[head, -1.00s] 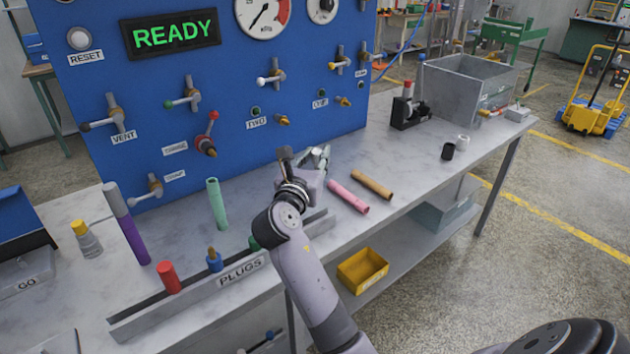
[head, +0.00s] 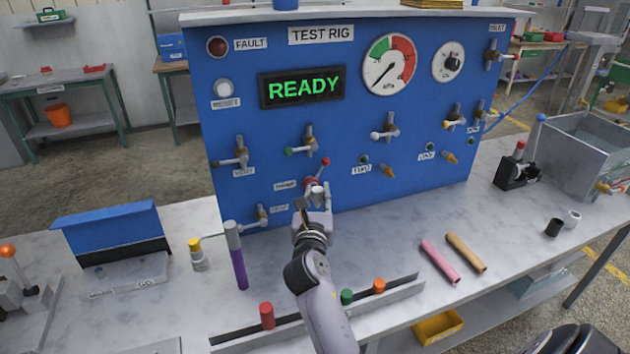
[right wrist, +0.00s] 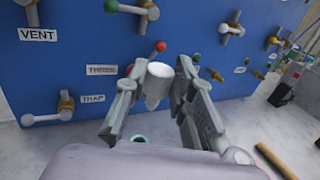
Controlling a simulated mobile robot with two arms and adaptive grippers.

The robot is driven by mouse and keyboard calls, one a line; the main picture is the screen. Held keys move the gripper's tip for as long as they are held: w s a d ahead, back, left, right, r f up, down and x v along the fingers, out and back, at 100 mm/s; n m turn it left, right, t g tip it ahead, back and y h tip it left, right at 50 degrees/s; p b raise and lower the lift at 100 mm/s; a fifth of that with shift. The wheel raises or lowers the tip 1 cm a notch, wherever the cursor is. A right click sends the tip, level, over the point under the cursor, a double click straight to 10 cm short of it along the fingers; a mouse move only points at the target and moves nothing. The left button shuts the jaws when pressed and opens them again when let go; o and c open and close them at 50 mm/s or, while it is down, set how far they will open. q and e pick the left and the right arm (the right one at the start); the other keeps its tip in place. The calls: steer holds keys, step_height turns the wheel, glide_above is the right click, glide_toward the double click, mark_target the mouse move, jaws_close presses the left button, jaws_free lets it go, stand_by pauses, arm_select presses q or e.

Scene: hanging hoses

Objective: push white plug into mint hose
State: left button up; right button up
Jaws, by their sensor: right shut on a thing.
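My right gripper (head: 314,198) is raised in front of the blue panel. In the right wrist view its two fingers (right wrist: 157,98) are shut on the white plug (right wrist: 158,84), which is upright with its narrow end down. The mint hose shows there only as a green ring, its open top (right wrist: 139,138), below the plug and slightly left of it. The plug and hose look apart, but the height gap is hard to judge. In the head view my arm and gripper hide the mint hose.
A purple hose with a grey plug (head: 237,256) stands left of my arm. The plug rack (head: 400,298) lies in front with red, green and orange plugs. Pink (head: 439,262) and tan (head: 465,252) hoses lie to the right. Valve handles (head: 324,163) stick out from the panel (head: 240,130).

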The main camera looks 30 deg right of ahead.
steer(key=shift+w+a, duration=0.15)
steer(key=shift+a, duration=0.05)
steer(key=shift+f+p, duration=0.15)
steer(key=shift+p, duration=0.15)
step_height(320, 180, down, 6)
steer(key=b, duration=0.4)
steer(key=shift+r, duration=0.2)
steer(key=shift+p, duration=0.75)
stand_by(1.6)
steer(key=shift+f+b, duration=1.35)
steer(key=shift+f, duration=0.6)
